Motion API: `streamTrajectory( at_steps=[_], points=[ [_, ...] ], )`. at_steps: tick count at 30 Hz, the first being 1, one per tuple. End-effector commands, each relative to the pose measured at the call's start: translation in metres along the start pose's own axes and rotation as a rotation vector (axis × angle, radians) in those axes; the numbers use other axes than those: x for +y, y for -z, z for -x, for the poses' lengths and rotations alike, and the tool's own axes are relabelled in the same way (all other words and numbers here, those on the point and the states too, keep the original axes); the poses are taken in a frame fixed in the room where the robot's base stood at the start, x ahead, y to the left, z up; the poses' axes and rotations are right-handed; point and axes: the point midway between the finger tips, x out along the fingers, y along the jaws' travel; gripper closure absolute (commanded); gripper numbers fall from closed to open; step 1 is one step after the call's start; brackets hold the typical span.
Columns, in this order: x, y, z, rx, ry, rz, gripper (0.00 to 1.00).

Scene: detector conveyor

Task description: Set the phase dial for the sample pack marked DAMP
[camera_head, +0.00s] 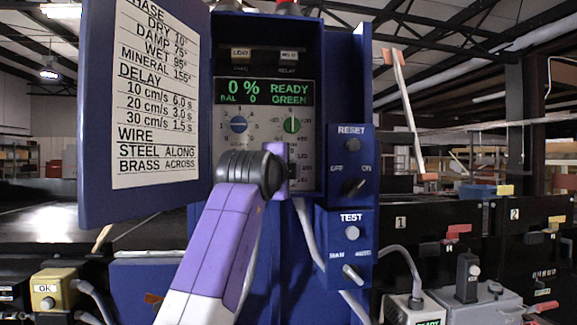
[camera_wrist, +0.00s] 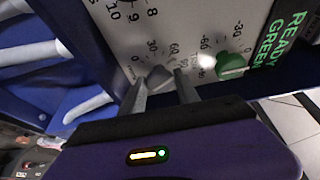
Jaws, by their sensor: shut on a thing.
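A chart (camera_head: 155,90) on the open door at left lists phase DRY 10°, DAMP 75°, WET 95° and MINERAL 155°. My gripper (camera_head: 286,170) is at the lower part of the blue cabinet's panel and hides a dial there in the head view. In the wrist view my gripper (camera_wrist: 161,84) is shut on a small grey knob (camera_wrist: 158,75), one finger on each side. Degree marks including 0, 30 and 60 surround this knob. Its pointer setting cannot be read. A green dial (camera_head: 291,125) sits just above it, and also shows in the wrist view (camera_wrist: 231,65).
A display (camera_head: 265,92) reads 0 %, BAL 0, READY GREEN. A blue dial (camera_head: 238,125) is left of the green one. RESET (camera_head: 352,144) and TEST (camera_head: 352,233) buttons with switches are on boxes at right. The open door bounds the left side.

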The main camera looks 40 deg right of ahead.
Motion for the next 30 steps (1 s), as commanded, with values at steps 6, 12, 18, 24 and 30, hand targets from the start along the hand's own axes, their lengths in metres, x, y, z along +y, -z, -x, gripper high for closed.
streamTrajectory(
  at_steps=[6,12,18,24,30],
  points=[
    [-0.0005,0.0014,-0.0007,0.003,-0.037,-0.081,1.0],
    [0.0001,0.0015,-0.0008,0.003,-0.051,-0.114,1.0],
    [0.0007,0.0015,-0.0009,0.003,-0.054,-0.121,1.0],
    [0.0009,0.0016,-0.001,0.003,-0.054,-0.12,1.0],
    [0.0003,0.0012,-0.0007,0.002,-0.053,-0.12,0.41]
  ],
)
